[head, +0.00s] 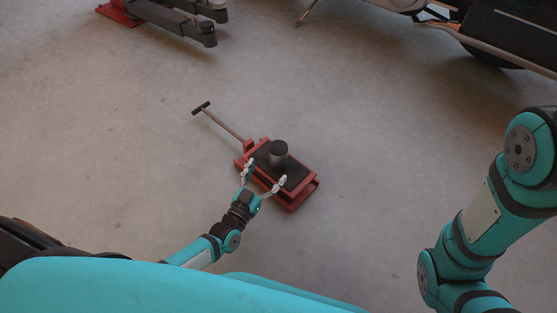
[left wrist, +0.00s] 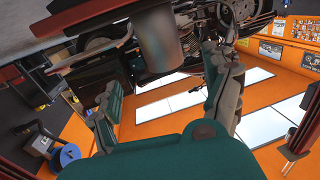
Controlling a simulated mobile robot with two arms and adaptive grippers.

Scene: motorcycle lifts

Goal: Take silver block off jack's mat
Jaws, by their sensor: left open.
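The silver block (head: 278,150) is a short grey cylinder standing upright on the black mat (head: 296,180) of the red jack (head: 293,205). My left gripper (head: 265,175) is open at the near side of the jack. One finger is left of the block and the other is nearer and to its right, over the mat's edge. In the left wrist view the block (left wrist: 160,45) shows between the spread fingers (left wrist: 161,72), beyond their tips. I cannot tell whether a finger touches it. My right arm shows at the right of the head view, but its gripper is out of frame.
The jack's long handle (head: 220,122) reaches up and left to a black crossbar. A red and grey lift part (head: 180,20) lies at the top left. A motorcycle (head: 490,35) stands at the top right. The concrete floor around the jack is clear.

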